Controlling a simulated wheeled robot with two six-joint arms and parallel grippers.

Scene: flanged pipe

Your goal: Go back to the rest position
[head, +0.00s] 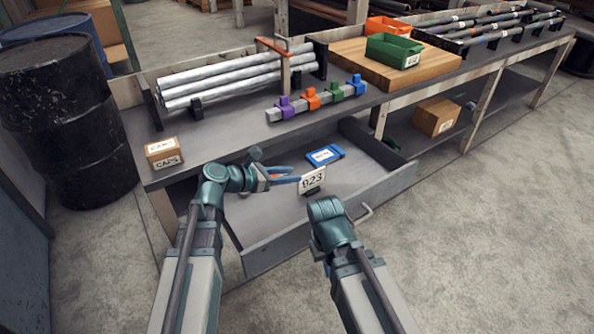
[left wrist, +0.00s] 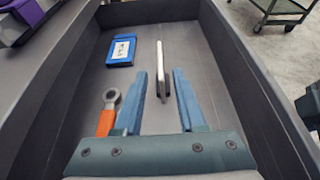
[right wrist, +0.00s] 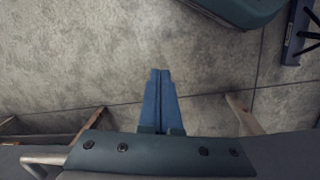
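My left gripper (head: 285,179) is inside the open drawer, low over its floor. In the left wrist view its two blue fingers (left wrist: 167,80) are apart. A white plate marked 023 (head: 312,181) stands upright in the drawer, and in the left wrist view it shows edge-on (left wrist: 163,65) between the fingertips, with gaps visible on both sides. My right gripper (right wrist: 161,75) has its fingers together with nothing between them, pointing down over the concrete floor. In the head view its fingers are hidden behind my right wrist.
The drawer (head: 262,252) is pulled out, with its handle (head: 362,214) near my right wrist. It holds a blue labelled box (head: 325,155) and an orange-handled ring tool (left wrist: 107,118). Pipes (head: 235,77), a clamp rack and a green bin (head: 393,50) are on the bench. A black barrel stands left.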

